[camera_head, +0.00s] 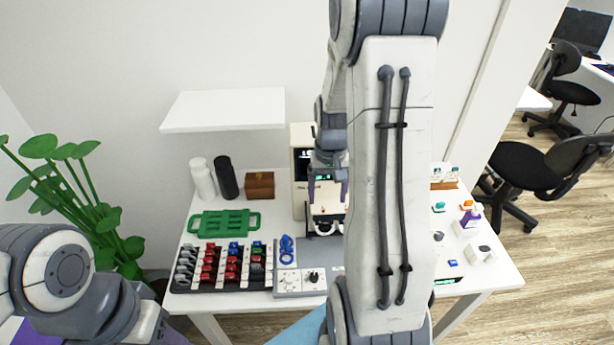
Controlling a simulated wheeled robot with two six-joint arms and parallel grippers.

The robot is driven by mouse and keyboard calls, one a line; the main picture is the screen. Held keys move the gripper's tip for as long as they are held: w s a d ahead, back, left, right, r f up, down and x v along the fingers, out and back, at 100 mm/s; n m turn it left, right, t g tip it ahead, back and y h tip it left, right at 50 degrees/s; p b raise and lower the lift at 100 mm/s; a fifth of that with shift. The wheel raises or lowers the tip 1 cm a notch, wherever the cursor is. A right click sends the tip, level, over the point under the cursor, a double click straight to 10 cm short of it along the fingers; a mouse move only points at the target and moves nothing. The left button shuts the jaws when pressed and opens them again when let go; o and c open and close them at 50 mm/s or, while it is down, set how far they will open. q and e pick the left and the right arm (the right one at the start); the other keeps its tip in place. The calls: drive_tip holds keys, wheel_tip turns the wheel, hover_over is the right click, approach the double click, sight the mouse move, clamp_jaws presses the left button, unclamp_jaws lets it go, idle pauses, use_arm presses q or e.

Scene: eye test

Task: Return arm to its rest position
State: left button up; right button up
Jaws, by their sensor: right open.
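My right arm rises through the middle of the view, its large white and grey link covering part of the table. My right gripper (328,196) is beyond that link, pointing down in front of a white device (300,163) with a dark screen.
The white table (225,311) holds a rack of red, blue and grey pieces (223,266), a green tray (223,223), a control box (300,281), two bottles (203,179) (227,178) and a wooden box (260,186). A shelf (224,110) overhangs. A plant (75,195) stands left, chairs (545,165) right.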

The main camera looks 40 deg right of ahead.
drive_tip(key=a+r+n, duration=0.4)
drive_tip(key=a, duration=0.7)
drive_tip(key=s+a+r+n, duration=0.2)
drive_tip(key=s+a+n, duration=0.1)
drive_tip(key=a, duration=0.5)
drive_tip(key=s+a+r+n, duration=0.2)
drive_tip(key=s+a, duration=0.3)
drive_tip(key=a, duration=0.3)
drive_tip(key=shift+s+n+y, duration=0.2)
drive_tip(key=shift+n+y, duration=0.2)
drive_tip(key=shift+n, duration=0.2)
drive_tip(key=s+a+n, duration=0.1)
drive_tip(key=s, duration=0.1)
drive_tip(key=s+a+r+n, duration=0.1)
drive_tip(key=s, duration=0.2)
drive_tip(key=s+a+n, duration=0.1)
drive_tip(key=s+a, duration=0.1)
drive_tip(key=shift+s+r+n, duration=0.15)
drive_tip(key=shift+s+n, duration=0.15)
drive_tip(key=shift+s, duration=0.1)
drive_tip(key=shift+c, duration=0.2)
